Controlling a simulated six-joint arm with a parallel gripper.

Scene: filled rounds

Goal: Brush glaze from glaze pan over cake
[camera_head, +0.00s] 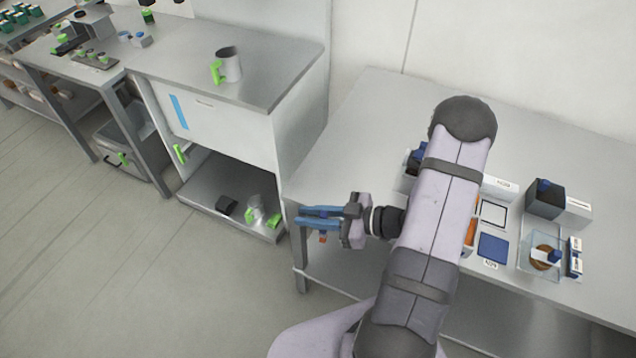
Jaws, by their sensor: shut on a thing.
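My gripper (304,217) reaches left past the front left corner of the steel table, its blue fingers nearly level. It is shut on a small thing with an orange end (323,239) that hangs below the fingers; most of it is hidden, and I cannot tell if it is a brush. On the right of the table, a clear square container (527,262) holds a brown round thing (541,262) with a blue-and-white part on it. I cannot tell whether this is the cake or the glaze pan. My arm hides the middle of the table.
A blue square pad (493,248) and a black-framed white square (493,213) lie beside my arm. A dark box (545,200) stands behind them. A lower shelf (212,191) with a green-handled mug (256,208) is left of my gripper. The table's back left is clear.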

